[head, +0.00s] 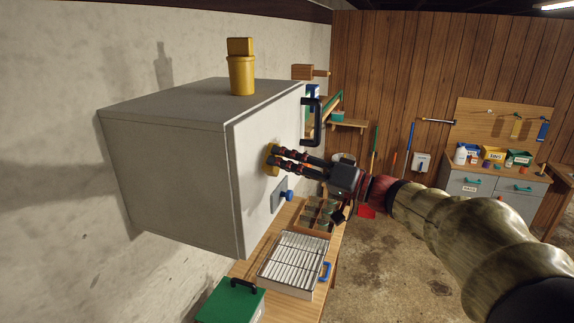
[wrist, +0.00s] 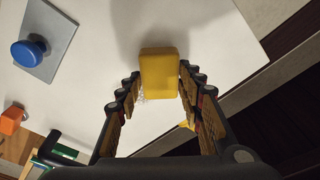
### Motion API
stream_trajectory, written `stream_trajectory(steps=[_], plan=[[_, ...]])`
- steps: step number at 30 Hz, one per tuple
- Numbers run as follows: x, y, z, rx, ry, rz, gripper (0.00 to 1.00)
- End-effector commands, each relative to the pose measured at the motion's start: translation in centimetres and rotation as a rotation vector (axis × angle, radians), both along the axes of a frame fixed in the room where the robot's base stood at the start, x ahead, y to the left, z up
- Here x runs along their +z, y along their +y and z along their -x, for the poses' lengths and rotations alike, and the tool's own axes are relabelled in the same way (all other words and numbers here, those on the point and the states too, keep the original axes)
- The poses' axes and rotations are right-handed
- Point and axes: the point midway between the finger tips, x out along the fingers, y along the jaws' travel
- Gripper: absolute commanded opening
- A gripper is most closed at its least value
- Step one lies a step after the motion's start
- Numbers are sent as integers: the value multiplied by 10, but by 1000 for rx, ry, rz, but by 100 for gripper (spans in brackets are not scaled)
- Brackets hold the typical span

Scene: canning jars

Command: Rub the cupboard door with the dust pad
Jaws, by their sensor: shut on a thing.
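The cupboard (head: 165,165) is a grey box on the wall, with its pale door (head: 252,140) facing right and a black handle (head: 312,121) at the door's far edge. My gripper (head: 277,160) is at the middle of the door, shut on the yellow dust pad (head: 270,159). In the wrist view the pad (wrist: 160,73) sits between the fingertips, against the white door (wrist: 115,40), with its shadow close by. The pad is at the door face; whether it presses on it I cannot tell. Faint speckles show beside the pad in the wrist view.
A grey plate with a blue knob (head: 290,195) sits low on the door. A yellow pot (head: 241,75) stands on the cupboard. Below are a wire rack (head: 295,262), a divided wooden box (head: 318,214) and a green box (head: 230,303). Floor to the right is mostly clear.

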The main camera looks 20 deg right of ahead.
Motion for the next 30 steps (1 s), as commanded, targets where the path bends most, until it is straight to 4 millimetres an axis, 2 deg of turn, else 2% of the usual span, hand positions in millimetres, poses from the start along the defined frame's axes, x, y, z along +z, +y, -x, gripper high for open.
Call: stream_trajectory(steps=[13, 30], plan=[[0, 5, -4, 1, -1, 0, 17], [0, -17, -31, -1, 0, -1, 17]])
